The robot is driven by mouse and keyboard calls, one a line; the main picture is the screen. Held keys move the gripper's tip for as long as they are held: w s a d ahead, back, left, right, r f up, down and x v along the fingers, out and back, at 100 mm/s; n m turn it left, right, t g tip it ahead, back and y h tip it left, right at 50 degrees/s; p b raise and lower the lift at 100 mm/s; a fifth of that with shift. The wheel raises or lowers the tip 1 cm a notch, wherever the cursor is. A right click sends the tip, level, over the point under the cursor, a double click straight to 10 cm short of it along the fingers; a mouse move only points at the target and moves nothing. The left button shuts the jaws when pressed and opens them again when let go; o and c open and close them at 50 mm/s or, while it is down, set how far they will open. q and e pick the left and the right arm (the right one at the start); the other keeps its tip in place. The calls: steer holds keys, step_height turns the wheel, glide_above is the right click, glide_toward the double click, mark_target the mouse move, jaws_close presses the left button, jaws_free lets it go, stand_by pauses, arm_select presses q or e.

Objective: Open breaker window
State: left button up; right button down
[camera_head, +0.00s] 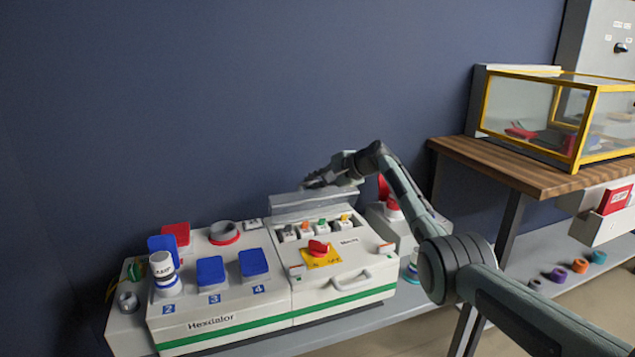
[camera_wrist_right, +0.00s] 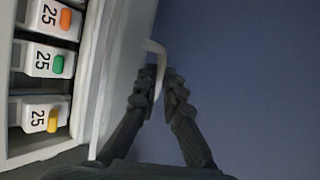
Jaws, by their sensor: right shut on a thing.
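The white socket box labelled Hexdalor (camera_head: 345,278) stands on the grey bench. Its breaker window (camera_head: 310,204) is a pale flap that stands raised at the back of the box, above a row of breakers (camera_head: 316,228). My right gripper (camera_head: 322,180) is at the top edge of the flap. In the right wrist view, my right gripper (camera_wrist_right: 160,82) is shut on the window's white curved handle (camera_wrist_right: 155,47). The window's edge (camera_wrist_right: 110,75) is beside breakers marked 25, with orange, green and yellow switches (camera_wrist_right: 57,64). My left gripper is not in view.
A red switch on a yellow plate (camera_head: 319,249) and a front handle (camera_head: 352,281) are below the breakers. Blue-lidded sockets (camera_head: 253,263) are at left. A wooden table (camera_head: 500,166) with a yellow-framed case (camera_head: 540,110) is at right. A dark blue wall is close behind.

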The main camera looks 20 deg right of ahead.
steer(key=shift+w+a+r+t, duration=0.15)
steer(key=shift+w+r+t, duration=0.15)
steer(key=shift+w+r, duration=0.85)
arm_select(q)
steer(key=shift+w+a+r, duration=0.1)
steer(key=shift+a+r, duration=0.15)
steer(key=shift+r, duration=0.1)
arm_select(e)
steer(key=shift+w+f+m, duration=0.1)
steer(key=shift+w+m, duration=0.05)
steer(key=shift+m, duration=0.15)
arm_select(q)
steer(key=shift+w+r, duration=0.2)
arm_select(e)
steer(key=c, duration=1.9)
jaws_free()
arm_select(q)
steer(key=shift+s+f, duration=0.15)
arm_select(e)
steer(key=shift+o, duration=1.3)
steer(key=shift+a+f, duration=0.1)
steer(key=shift+f, duration=0.15)
